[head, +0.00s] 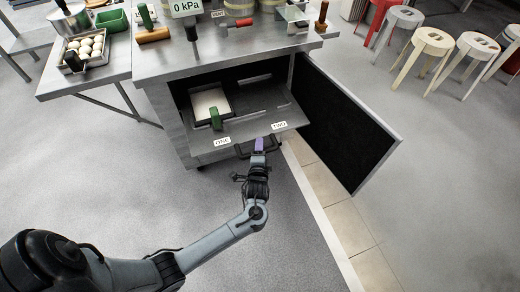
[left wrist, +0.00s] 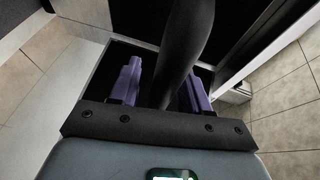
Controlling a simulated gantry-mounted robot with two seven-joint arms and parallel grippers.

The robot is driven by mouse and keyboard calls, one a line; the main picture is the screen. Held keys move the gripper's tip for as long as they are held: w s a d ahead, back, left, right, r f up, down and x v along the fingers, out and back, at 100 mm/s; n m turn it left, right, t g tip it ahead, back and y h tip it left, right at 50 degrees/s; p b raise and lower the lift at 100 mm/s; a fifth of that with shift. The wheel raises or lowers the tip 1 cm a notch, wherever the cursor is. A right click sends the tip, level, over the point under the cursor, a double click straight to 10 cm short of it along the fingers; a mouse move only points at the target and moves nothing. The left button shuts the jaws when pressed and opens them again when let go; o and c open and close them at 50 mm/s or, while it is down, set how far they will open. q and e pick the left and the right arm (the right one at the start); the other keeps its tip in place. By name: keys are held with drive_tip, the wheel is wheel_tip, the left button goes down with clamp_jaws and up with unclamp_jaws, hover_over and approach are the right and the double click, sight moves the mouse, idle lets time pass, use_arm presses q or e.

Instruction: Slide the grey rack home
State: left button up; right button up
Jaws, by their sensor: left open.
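The grey rack (head: 246,127) sticks partly out of the open cabinet below the counter, with two labels on its front part. A dark handle (head: 243,152) is at its front edge. My left gripper (head: 259,146) is at this handle, with purple fingers. In the left wrist view, the open fingers (left wrist: 162,88) stand on either side of a dark bar (left wrist: 187,45), which looks like the handle. Whether they touch it I cannot tell. My right gripper is not in view.
A pale tray (head: 208,101) with a green handle (head: 216,119) sits on the rack's left side. The cabinet door (head: 345,125) stands open to the right. The counter (head: 235,55) above holds tools and steamers. Stools (head: 430,40) stand far right. Floor in front is clear.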

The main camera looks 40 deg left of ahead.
use_arm(q)
drive_tip(key=shift+c, duration=0.3)
clamp_jaws()
drive_tip(key=shift+a, duration=0.15)
